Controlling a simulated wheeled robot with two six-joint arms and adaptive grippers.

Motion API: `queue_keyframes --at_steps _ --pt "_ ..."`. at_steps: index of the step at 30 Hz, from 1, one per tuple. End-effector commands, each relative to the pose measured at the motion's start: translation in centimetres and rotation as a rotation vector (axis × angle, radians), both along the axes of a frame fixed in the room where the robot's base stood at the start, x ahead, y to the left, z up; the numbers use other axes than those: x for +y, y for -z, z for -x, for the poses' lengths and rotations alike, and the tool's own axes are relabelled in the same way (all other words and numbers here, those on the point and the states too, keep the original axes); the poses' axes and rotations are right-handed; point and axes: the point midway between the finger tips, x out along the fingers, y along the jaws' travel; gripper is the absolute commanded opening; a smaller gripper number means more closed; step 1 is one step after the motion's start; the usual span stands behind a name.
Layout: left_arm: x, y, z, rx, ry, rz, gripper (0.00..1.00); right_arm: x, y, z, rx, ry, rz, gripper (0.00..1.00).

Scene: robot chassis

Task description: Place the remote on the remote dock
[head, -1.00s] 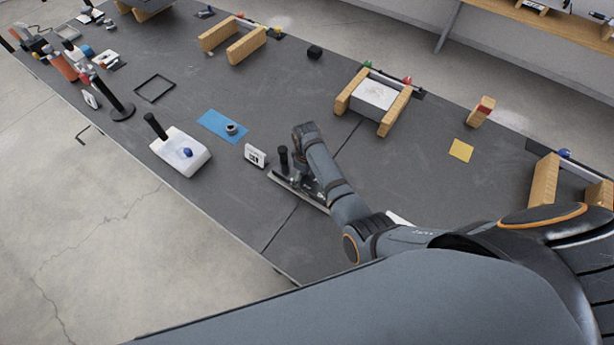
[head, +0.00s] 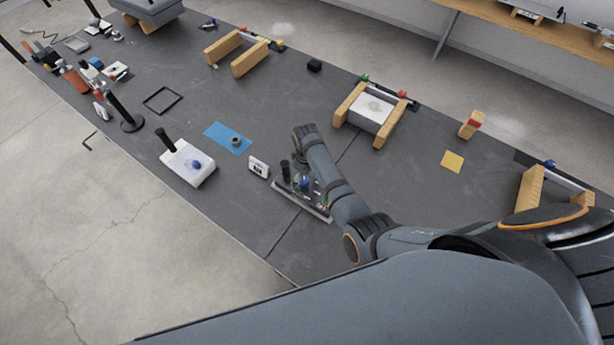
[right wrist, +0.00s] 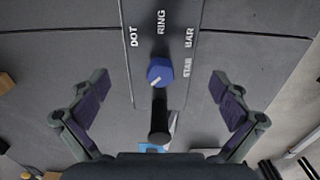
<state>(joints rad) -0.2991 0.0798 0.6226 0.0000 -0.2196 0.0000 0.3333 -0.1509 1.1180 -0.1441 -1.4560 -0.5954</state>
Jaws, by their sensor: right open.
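I cannot make out with certainty which thing is the remote or the remote dock. My right gripper (right wrist: 160,92) is open and empty in the right wrist view, its two purple-padded fingers spread wide. Between and beyond them lies a dark panel (right wrist: 146,72) lettered DOT, RING, BAR and STAR, with a blue knob (right wrist: 160,71) and a black post (right wrist: 159,120). In the head view the panel (head: 318,212) lies on the table below my right wrist, which partly hides it. My left gripper is not in view.
The long dark table (head: 240,215) carries a white box (head: 188,175) with a black post, a blue mat (head: 222,134), a black frame (head: 162,100), a yellow square (head: 452,161) and wooden holders (head: 250,58). Bare table surrounds the frame. A wooden shelf stands at top right.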

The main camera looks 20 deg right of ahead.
Motion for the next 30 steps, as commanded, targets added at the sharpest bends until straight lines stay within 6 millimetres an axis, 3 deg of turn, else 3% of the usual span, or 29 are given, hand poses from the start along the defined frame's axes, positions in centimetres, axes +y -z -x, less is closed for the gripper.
queue_keyframes --at_steps 1,3,4,9,30 --pt "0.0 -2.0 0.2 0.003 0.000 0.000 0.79 0.0 -2.1 0.0 -0.001 0.000 0.000 1.00" --pt "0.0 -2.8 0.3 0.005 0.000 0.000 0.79 0.0 -3.1 0.0 -0.001 0.000 0.000 1.00" --pt "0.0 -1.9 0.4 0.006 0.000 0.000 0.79 0.0 -2.9 -0.1 -0.003 0.000 0.000 1.00" --pt "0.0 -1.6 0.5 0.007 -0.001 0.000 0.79 0.0 -4.5 -0.1 -0.001 -0.001 0.000 1.00" --pt "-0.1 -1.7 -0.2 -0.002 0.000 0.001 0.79 0.0 -4.8 0.0 0.000 -0.001 0.000 1.00"
